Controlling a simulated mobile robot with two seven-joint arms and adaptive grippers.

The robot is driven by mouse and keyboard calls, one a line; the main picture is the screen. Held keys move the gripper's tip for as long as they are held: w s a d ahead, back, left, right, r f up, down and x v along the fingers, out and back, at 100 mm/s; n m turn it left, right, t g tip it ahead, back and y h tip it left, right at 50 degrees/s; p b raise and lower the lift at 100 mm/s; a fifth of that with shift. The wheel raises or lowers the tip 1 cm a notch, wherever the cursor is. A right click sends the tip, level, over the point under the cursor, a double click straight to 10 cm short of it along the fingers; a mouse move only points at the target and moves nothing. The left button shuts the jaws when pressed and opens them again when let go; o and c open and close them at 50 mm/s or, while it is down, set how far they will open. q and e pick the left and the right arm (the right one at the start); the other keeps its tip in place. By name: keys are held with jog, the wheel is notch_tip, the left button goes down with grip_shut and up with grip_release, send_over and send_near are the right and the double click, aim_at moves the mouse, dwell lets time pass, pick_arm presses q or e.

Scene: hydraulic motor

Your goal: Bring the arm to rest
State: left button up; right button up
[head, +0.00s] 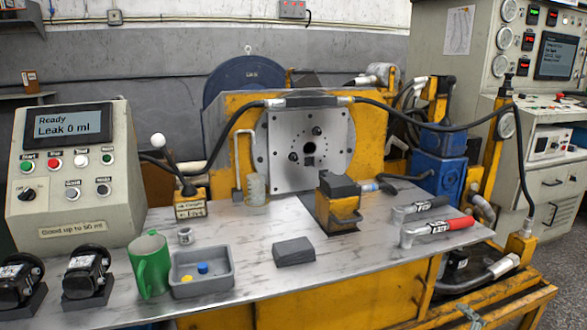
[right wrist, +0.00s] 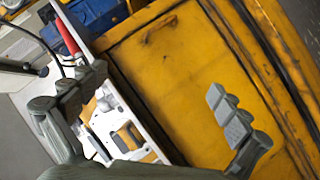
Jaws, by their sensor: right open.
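My right gripper (right wrist: 158,112) shows in the right wrist view with its two grey fingers wide apart and nothing between them. Behind the fingers is the yellow side (right wrist: 185,70) of the bench. The pale bench top and a red handle (right wrist: 67,35) show at the left of that view. Neither arm shows in the head view, and my left gripper is not in any view.
The bench top (head: 360,258) carries a green mug (head: 150,265), a grey tray (head: 215,273) with small blue and yellow pieces, a grey block (head: 294,251), two black motors and a red-handled tool (head: 437,229). A control box (head: 75,170) reads "Ready, Leak 0 ml".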

jog(key=s+d+f+m+g+h, duration=0.1)
jog(key=s+d+f+g, duration=0.2)
jog(key=s+f, duration=0.35)
jog(key=s+d+f+m+g+h, duration=0.15)
jog(key=s+d+f+g, duration=0.25)
jog(key=s, duration=0.6)
jog(key=s+d+f+m+g, duration=0.1)
jog(key=s+d+f+g, duration=0.2)
jog(key=s+f, duration=0.35)
jog(key=s+a+f+m+y, duration=0.1)
jog(key=s+a, duration=0.1)
jog(key=a, duration=0.5)
jog(key=s+a+f+m+y, duration=0.1)
jog(key=s+a+f+m, duration=0.1)
jog(key=a, duration=0.5)
jog(key=shift+y, duration=0.35)
jog(key=shift+a, duration=0.1)
